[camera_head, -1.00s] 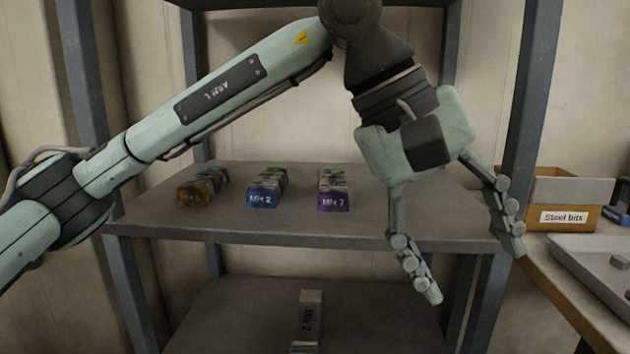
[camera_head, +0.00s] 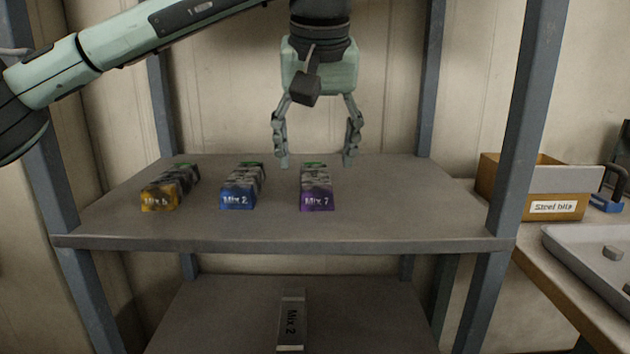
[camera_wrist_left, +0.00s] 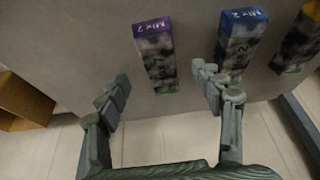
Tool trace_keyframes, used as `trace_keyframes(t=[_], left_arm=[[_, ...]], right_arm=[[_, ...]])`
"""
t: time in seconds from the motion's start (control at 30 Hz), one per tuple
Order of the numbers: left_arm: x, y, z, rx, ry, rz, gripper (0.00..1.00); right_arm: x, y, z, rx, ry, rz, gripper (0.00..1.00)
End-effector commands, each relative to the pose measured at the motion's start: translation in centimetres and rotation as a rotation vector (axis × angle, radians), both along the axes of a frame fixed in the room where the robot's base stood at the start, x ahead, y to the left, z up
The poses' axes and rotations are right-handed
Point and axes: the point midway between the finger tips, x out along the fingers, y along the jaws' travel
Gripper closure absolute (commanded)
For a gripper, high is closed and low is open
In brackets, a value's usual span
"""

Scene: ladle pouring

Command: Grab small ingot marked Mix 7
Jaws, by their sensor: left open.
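The small ingot marked Mix 7 (camera_head: 316,192) has a purple front end, a dark mottled body and a green far end. It lies on the upper shelf, rightmost of three ingots. My left gripper (camera_head: 317,165) is open and points down over the far end of the Mix 7 ingot, without visible contact. In the left wrist view the Mix 7 ingot (camera_wrist_left: 156,55) lies ahead of and between the spread fingers (camera_wrist_left: 166,95). My right gripper is not in view.
The blue Mix 2 ingot (camera_head: 240,190) and a yellow-ended ingot (camera_head: 165,190) lie to the left on the shelf (camera_head: 400,215). Posts flank the shelf. A Steel bits box (camera_head: 530,190) and a tray (camera_head: 590,260) stand right.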

Motion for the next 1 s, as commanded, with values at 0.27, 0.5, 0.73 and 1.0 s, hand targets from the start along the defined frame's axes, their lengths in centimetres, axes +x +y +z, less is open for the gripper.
trace_keyframes(t=[0.27, 0.5, 0.73, 1.0], left_arm=[[1.6, 0.1, -1.2, 0.002, 0.002, 0.001, 0.33], [2.9, 0.2, -4.4, 0.0, 0.001, -0.001, 0.33], [3.0, 0.2, -4.6, 0.0, -0.001, -0.001, 0.33], [3.0, 0.2, -4.6, 0.0, 0.0, -0.001, 0.66]], right_arm=[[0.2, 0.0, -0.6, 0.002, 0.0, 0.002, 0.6], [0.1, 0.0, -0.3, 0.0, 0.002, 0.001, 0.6], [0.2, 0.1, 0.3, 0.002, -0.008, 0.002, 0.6], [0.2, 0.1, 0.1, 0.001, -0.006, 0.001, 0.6]])
